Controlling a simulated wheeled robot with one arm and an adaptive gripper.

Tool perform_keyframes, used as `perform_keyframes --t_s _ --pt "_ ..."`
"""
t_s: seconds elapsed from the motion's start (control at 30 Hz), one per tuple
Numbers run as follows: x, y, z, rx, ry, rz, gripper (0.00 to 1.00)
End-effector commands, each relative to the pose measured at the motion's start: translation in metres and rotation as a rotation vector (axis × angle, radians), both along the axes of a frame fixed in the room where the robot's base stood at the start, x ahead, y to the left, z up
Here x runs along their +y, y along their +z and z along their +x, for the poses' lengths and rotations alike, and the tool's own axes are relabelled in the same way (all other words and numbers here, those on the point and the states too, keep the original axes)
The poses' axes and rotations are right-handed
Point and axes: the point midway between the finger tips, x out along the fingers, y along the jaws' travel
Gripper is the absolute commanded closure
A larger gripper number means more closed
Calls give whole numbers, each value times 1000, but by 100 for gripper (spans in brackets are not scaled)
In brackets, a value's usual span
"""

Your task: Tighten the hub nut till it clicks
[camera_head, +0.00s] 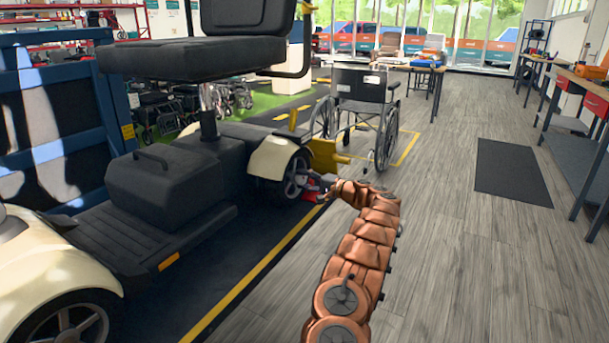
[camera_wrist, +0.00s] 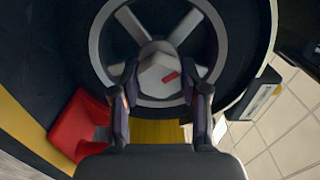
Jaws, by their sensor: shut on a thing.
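The hub nut (camera_wrist: 153,72) is a light grey faceted piece with a red mark, at the centre of a grey spoked wheel (camera_wrist: 97,45) in the wrist view. My gripper (camera_wrist: 164,88) has one dark finger on each side of the nut and is shut on it. The contact faces are partly hidden by the fingers. In the head view my gripper (camera_head: 312,182) is at the scooter's rear wheel (camera_head: 270,188), and the nut itself cannot be made out there. The scooter (camera_head: 170,185) is dark with cream fenders and stands upright.
A red block (camera_wrist: 75,130) lies by the wheel's lower left in the wrist view. A yellow piece (camera_head: 325,158) stands behind my gripper. A wheelchair (camera_head: 360,85) is beyond it. Grey floor (camera_head: 440,260) is open to the right, with a dark mat (camera_head: 511,172).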

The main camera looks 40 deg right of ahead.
Motion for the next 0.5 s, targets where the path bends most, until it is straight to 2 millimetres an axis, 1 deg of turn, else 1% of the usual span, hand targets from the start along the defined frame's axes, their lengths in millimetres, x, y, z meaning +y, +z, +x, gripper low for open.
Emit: perform_keyframes --t_s 0.2,0.5 --pt "-1 2 0 47 -2 155 90" --pt "-1 2 0 84 -2 284 90"
